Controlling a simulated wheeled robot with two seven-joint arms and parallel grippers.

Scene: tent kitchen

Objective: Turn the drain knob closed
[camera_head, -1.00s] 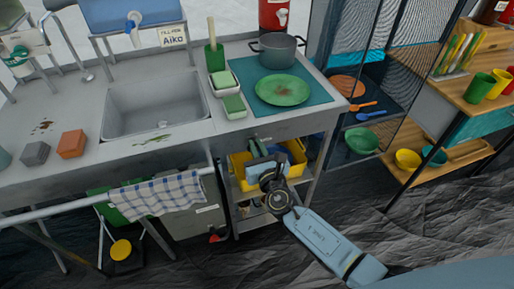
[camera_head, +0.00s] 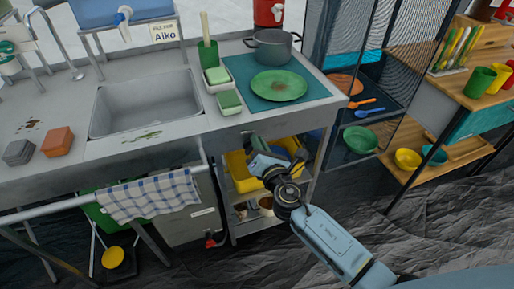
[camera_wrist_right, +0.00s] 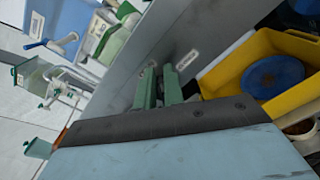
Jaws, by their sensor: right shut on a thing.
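My right gripper (camera_head: 252,142) reaches up to the grey front panel (camera_head: 180,153) under the counter edge, below the green plate. In the right wrist view its two green fingers (camera_wrist_right: 160,78) point at the panel between two small white labels. They are shut on a small part there, which I take for the drain knob. The fingers hide nearly all of it, so its turned position cannot be read. The sink (camera_head: 145,104) lies to the left, with a wet green smear on its front rim. My left gripper is not in view.
A yellow bin (camera_head: 236,163) sits on the shelf just below my right gripper; a blue round thing (camera_wrist_right: 272,77) lies in it. A checked towel (camera_head: 150,195) hangs on a rail at left. A green plate (camera_head: 278,86) and a grey pot (camera_head: 272,48) stand above.

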